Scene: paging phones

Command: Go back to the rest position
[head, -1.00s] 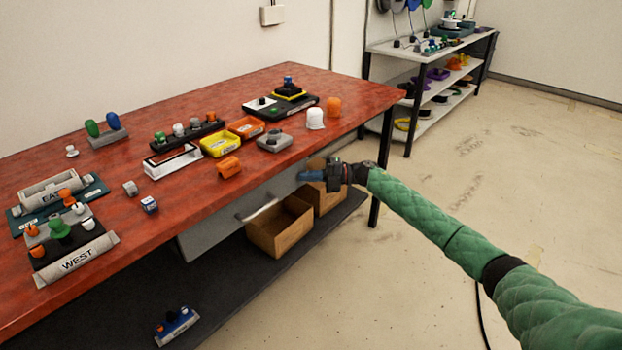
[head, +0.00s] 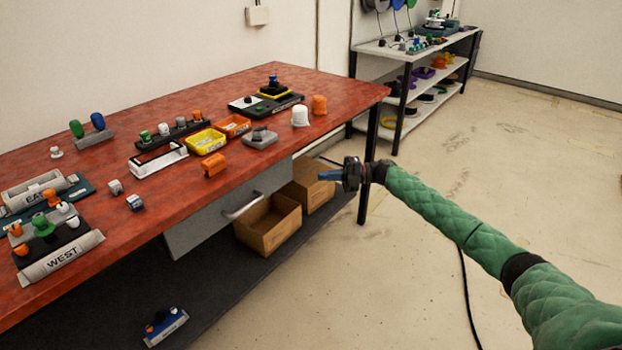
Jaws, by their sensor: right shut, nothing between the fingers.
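My right gripper (head: 330,175) is shut and empty. Its blue fingers point left toward the table, in the air beyond the front edge of the red table (head: 150,228), near its right end. My green-sleeved right arm comes in from the lower right. My left gripper is not in view.
The red table carries a block marked WEST (head: 62,256), a yellow tray (head: 206,142), an orange piece (head: 214,164) and a white cap (head: 300,116). Below are a drawer with a handle (head: 243,206) and cardboard boxes (head: 268,228). A shelf (head: 425,90) stands behind.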

